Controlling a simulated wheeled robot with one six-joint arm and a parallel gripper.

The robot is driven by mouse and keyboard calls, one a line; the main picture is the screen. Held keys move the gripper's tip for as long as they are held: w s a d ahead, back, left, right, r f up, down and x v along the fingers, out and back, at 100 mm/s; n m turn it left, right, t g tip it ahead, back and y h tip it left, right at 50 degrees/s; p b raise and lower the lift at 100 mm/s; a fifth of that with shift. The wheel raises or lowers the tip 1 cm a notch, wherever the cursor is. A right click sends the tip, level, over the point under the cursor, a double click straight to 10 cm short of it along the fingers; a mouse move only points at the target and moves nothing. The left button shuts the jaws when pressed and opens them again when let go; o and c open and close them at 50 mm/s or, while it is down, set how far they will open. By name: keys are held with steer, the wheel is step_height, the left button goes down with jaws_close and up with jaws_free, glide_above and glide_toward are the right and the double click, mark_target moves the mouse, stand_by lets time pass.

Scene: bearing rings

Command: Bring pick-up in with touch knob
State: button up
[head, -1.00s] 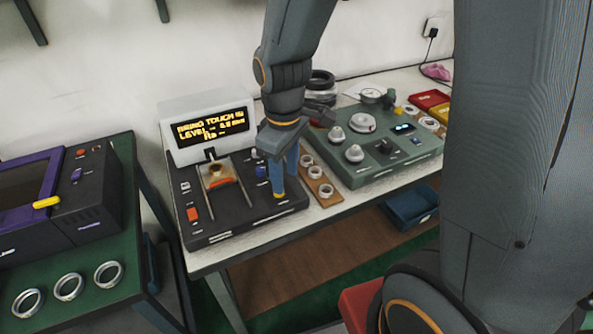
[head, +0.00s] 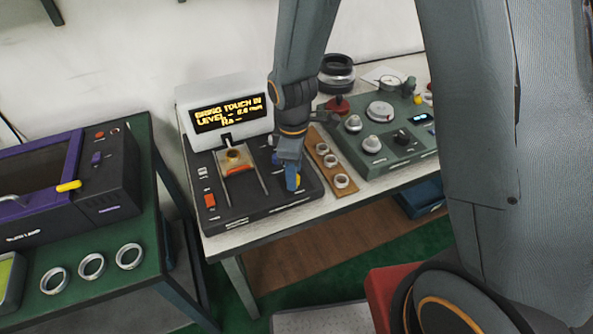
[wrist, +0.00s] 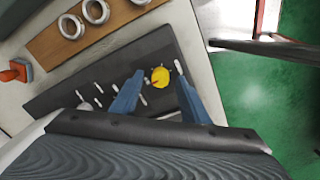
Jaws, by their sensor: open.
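The roughness tester (head: 262,203) is a dark panel with a white display box (head: 222,110) reading "BRING TOUCH IN", level 0.0 mm and Ra blank. The pick-up carriage (head: 235,157) sits between two rails below the display. A yellow knob (head: 297,182) stands at the panel's right front; in the wrist view the yellow knob (wrist: 160,77) has a small white mark. My gripper (head: 291,180) is over the knob with blue fingers pointing down. In the wrist view my gripper (wrist: 160,80) is open, one finger either side of the knob. Contact cannot be told.
A wooden strip with several rings (head: 325,155) lies close right of the panel. A green instrument (head: 385,140) with several knobs stands beyond it. A green bench (head: 95,300) at left holds a purple-framed machine and several rings.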

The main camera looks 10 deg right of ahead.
steer(key=shift+f, duration=0.35)
jaws_close()
steer(key=shift+d, duration=0.1)
